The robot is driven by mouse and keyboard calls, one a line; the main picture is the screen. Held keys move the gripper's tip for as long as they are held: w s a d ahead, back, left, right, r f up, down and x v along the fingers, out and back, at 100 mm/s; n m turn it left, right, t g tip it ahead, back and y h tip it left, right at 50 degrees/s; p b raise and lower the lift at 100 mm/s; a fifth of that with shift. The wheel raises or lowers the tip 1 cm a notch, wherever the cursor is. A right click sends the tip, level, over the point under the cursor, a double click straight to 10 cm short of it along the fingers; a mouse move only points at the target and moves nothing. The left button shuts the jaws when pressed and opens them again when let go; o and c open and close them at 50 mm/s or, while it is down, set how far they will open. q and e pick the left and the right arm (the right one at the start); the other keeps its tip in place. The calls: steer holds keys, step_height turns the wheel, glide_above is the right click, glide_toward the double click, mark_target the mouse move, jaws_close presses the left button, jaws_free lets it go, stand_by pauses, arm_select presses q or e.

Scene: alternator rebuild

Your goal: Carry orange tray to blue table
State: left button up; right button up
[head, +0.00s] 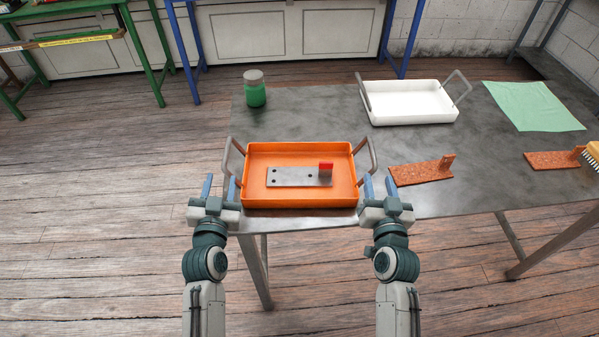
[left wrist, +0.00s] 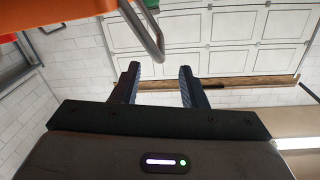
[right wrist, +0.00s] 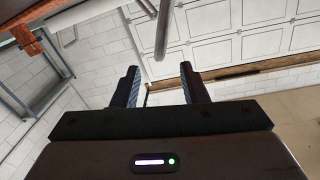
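The orange tray (head: 300,202) rests on the grey table near its front left corner. It holds a metal plate (head: 285,177) with holes and a small red-topped block (head: 326,170). Grey handles rise at its left (head: 228,160) and right (head: 373,157) ends. My left gripper (head: 219,187) is open just in front of the left handle, which shows near its fingertips in the left wrist view (left wrist: 148,32). My right gripper (head: 380,187) is open just in front of the right handle, seen ahead of its fingers (right wrist: 163,30). Blue legs (head: 388,40) of a table stand at the back; its top is out of view.
The grey table (head: 320,115) also bears a green jar (head: 254,92), a white tray (head: 410,118), a green cloth (head: 535,105), two reddish brackets (head: 420,174) (head: 550,160) and a brush (head: 592,152). A green bench (head: 75,40) stands back left. Wooden floor (head: 120,180) lies open at left.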

mark_target(225, 153)
arm_select(q)
steer(key=w, duration=0.9)
steer(key=shift+w, duration=0.35)
arm_select(e)
steer(key=w, duration=0.9)
steer(key=shift+w, duration=0.35)
arm_select(q)
steer(key=shift+c, duration=0.5)
arm_select(e)
steer(key=shift+c, duration=0.4)
arm_select(q)
steer(key=c, duration=0.7)
arm_select(e)
steer(key=c, duration=0.7)
arm_select(q)
steer(key=shift+a, duration=0.1)
jaws_close()
arm_select(e)
jaws_close()
arm_select(q)
steer(key=shift+s, duration=0.1)
steer(key=shift+a+r, duration=0.1)
steer(key=shift+r, duration=0.1)
arm_select(e)
steer(key=shift+r, duration=0.25)
